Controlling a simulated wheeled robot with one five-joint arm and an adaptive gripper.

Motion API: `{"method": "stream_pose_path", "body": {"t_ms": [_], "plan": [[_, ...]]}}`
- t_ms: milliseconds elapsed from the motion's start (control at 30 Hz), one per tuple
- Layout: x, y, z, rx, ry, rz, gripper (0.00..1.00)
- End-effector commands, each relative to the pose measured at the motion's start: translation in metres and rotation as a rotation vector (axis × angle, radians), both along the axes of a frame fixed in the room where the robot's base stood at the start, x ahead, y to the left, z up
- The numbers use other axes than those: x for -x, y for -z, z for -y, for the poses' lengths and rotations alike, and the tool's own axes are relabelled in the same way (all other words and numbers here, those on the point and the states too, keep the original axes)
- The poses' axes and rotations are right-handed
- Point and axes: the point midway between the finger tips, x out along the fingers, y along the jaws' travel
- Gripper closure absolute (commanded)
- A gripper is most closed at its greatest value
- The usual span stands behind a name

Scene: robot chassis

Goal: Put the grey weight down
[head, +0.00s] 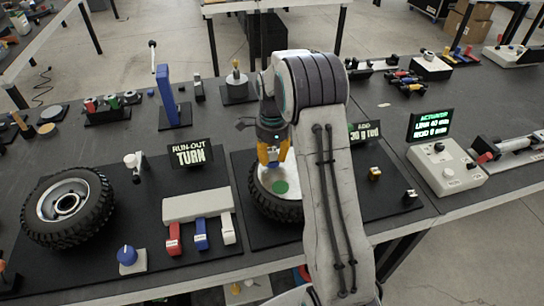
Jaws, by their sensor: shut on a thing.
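My gripper (273,156), with orange fingers, points down over the wheel with a tyre (262,203) on the middle mat. It is shut on the grey weight, which is small and mostly hidden between the fingertips. The wheel lies flat, with a pale face and a green round patch (280,187) just below my fingertips in the picture. I cannot tell how far the fingertips are above the wheel. My arm hides the wheel's right side and part of the black sign (364,131) reading "30 g red".
A small brass piece (374,173) and a small dark piece (410,194) stand on the mat to the right. A "RUN-OUT TURN" sign (190,153) and a block with red, blue and white levers (198,205) stand to the left. Another wheel (68,207) stands farther left.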

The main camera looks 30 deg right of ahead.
Motion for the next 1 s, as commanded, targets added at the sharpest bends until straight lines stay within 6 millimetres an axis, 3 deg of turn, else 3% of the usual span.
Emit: {"method": "stream_pose_path", "body": {"t_ms": [567,600,833,1000], "plan": [[0.0003,0.0139,0.0002,0.000,0.000,0.000,0.83],[0.0002,0.0140,0.0002,0.000,0.000,0.000,0.65],[0.0002,0.0131,0.0002,0.000,0.000,0.000,0.45],[0.0002,0.0130,0.0002,0.000,0.000,0.000,0.44]]}}
